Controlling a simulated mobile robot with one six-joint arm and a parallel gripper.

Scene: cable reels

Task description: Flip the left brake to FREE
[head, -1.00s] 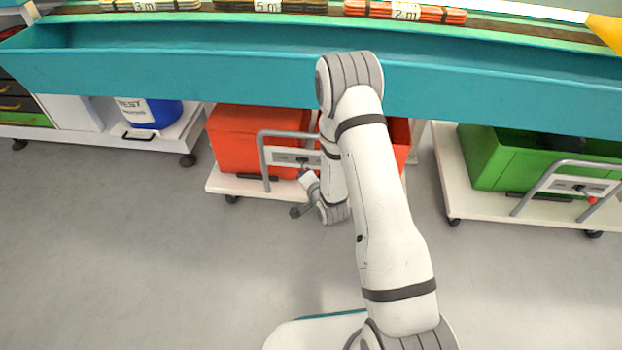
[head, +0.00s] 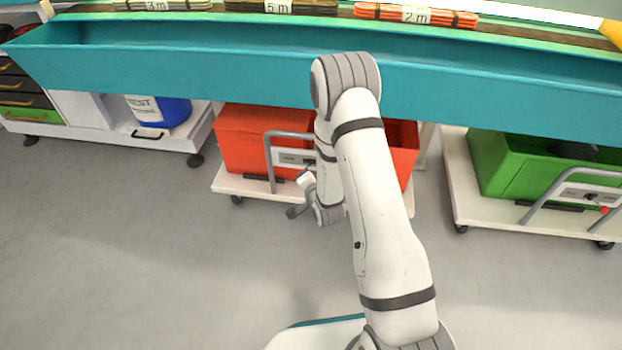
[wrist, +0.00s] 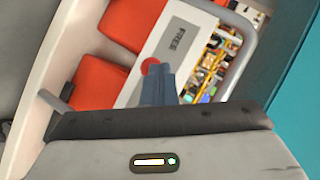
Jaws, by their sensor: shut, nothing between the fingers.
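The left brake panel (head: 290,158) is a pale plate in a grey tube frame on the front of the cart with the red crate. In the wrist view the panel (wrist: 172,42) bears the word FREE. A red lever knob (wrist: 151,64) shows at the tips of my gripper (wrist: 158,73). The fingers are shut with nothing between them. They cover the lever's stem, and I cannot tell whether they touch the knob. In the head view my gripper (head: 308,172) is at the panel's lower right, and my arm hides the panel's right part.
A teal trough (head: 200,70) runs above the carts. The red crate (head: 262,135) sits on a low white cart (head: 240,185). At right, a green crate (head: 500,165) stands behind another panel with a red knob (head: 603,210). A blue container (head: 175,110) is at left. The floor in front is clear.

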